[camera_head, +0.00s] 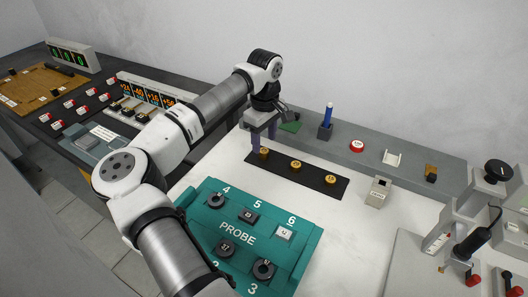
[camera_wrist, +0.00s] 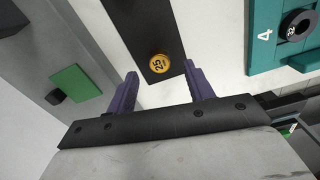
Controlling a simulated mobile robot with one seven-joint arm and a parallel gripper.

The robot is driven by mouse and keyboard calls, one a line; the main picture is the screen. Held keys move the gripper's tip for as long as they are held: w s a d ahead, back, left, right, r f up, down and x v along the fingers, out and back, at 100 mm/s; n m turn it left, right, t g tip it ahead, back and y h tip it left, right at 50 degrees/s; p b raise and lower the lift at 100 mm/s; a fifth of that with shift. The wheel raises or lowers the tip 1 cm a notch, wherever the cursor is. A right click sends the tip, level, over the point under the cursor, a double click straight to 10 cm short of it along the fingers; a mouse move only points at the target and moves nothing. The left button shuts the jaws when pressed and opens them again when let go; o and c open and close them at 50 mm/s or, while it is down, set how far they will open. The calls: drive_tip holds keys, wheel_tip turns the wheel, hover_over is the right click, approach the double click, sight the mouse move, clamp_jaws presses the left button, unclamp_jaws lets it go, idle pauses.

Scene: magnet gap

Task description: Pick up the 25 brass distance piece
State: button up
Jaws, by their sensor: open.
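The 25 brass distance piece (camera_wrist: 159,63) is a small round gold piece with "25" on its top. It stands near the end of a black strip (camera_wrist: 144,28). In the head view the piece (camera_head: 264,153) is the leftmost of three brass pieces on the strip (camera_head: 315,179). My gripper (camera_wrist: 159,74) is open and empty, with purple fingers. In the wrist view the piece shows between and just beyond the fingertips, touching neither. In the head view my gripper (camera_head: 263,143) hangs at the strip's left end, close above the piece; the exact height is hard to tell.
Two more brass pieces, the middle one (camera_head: 296,164) and the right one (camera_head: 331,179), stand along the strip. A teal PROBE tray (camera_head: 308,243) lies in front. A grey raised ledge (camera_head: 400,165) runs behind, with a blue-handled tool (camera_head: 328,115). A small grey block (camera_head: 378,192) stands right of the strip.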

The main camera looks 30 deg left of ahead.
sight(264, 150)
wheel_tip(264, 150, down, 4)
drive_tip(key=shift+f+p, duration=0.1)
drive_tip(key=shift+p, duration=0.35)
clamp_jaws()
drive_tip(key=shift+r, duration=0.25)
